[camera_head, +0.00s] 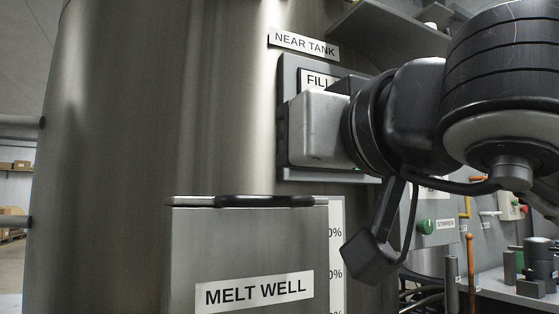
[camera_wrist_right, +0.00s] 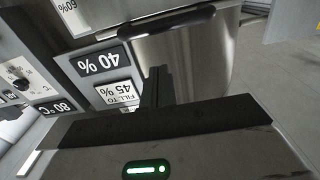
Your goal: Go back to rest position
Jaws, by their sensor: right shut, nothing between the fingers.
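My right gripper (camera_wrist_right: 157,86) is shut and empty, with its dark fingers close together in the right wrist view. In the head view its pale, boxy hand (camera_head: 320,130) is in front of the grey FILL panel (camera_head: 289,75) and covers most of it. The fingers are hidden there, and I cannot tell whether they touch the panel. My right arm reaches in from the right. My left gripper is in neither view.
The big steel NEAR TANK (camera_head: 150,120) fills the left and middle. The MELT WELL box (camera_head: 245,250), with a dark handle on top, stands low in front. A green STIRRER button (camera_head: 425,226) and a bench (camera_head: 500,288) are at right. The wrist view shows a 40 % display (camera_wrist_right: 99,64).

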